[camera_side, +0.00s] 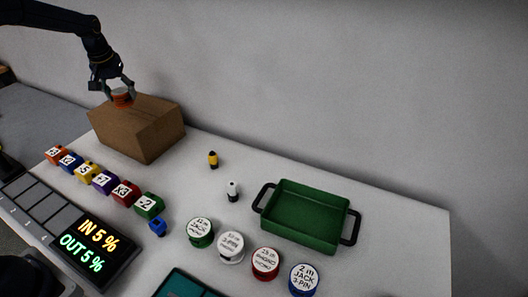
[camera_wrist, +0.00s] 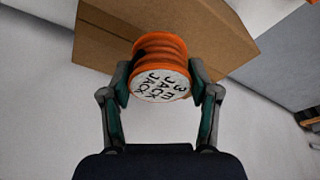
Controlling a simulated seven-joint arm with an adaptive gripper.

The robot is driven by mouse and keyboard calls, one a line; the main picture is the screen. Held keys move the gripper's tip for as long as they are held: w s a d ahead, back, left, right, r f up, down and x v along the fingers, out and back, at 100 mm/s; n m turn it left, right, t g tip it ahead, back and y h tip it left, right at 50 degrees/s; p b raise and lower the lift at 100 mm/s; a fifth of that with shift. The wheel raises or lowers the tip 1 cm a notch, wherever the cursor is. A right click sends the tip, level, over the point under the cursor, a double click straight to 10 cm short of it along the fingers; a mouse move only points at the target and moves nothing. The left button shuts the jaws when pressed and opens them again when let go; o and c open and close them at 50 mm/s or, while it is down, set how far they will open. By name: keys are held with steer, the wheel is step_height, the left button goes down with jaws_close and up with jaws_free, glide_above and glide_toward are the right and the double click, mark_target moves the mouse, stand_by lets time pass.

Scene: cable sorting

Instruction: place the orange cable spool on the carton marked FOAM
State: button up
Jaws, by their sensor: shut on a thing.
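The orange cable spool (camera_side: 122,97) is held in my gripper (camera_side: 121,92) at the top of a brown carton (camera_side: 140,132) in the side view. In the wrist view the orange spool (camera_wrist: 155,66) sits between both fingers of my gripper (camera_wrist: 162,88), with its white lettered label facing the camera. The carton (camera_wrist: 110,40) lies behind the spool in that view. I cannot tell whether the spool touches the carton's top. No FOAM marking shows on the visible faces of the carton.
A row of small numbered cubes (camera_side: 104,182) lies in front of the carton. A green tray (camera_side: 304,215) with black handles stands at the right. Several labelled spools (camera_side: 231,246) line the front. A yellow-black item (camera_side: 213,160) and a white one (camera_side: 232,190) stand mid-table.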

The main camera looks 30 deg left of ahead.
mark_target(127, 104)
steer(key=shift+w+a+f, duration=0.15)
steer(key=shift+w+f, duration=0.25)
steer(key=shift+f, duration=0.1)
steer(key=shift+s+d+x, duration=0.1)
steer(key=shift+s+x, duration=0.05)
steer(key=shift+x, duration=0.65)
steer(key=shift+s+d+x, duration=0.1)
steer(key=shift+d+x, duration=0.05)
steer(key=shift+x, duration=0.65)
steer(key=shift+f, duration=0.25)
steer(key=o, duration=1.3)
steer(key=shift+c, duration=0.2)
